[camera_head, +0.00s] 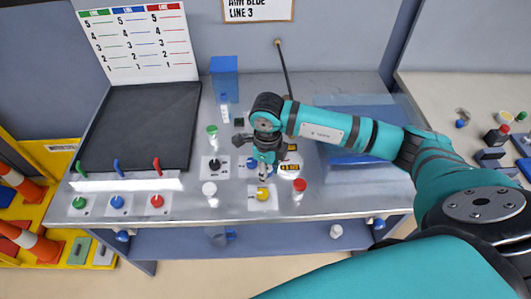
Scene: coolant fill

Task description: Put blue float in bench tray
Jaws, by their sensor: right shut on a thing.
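My right gripper (264,177) points down over the middle of the bench. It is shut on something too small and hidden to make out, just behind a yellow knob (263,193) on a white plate. A small blue piece (252,162) shows just left of the gripper, partly covered; I cannot tell whether it is the blue float or whether it is held. A blue tray (352,160) lies on the right of the bench, partly under my right arm. My left gripper is not in view.
A white knob (209,189), a black knob (215,165) and a red-capped piece (299,185) stand around the gripper. A dark panel (140,125) and coloured levers are at left. A blue bin (224,66) stands at the back. A thin rod (284,70) rises behind the gripper.

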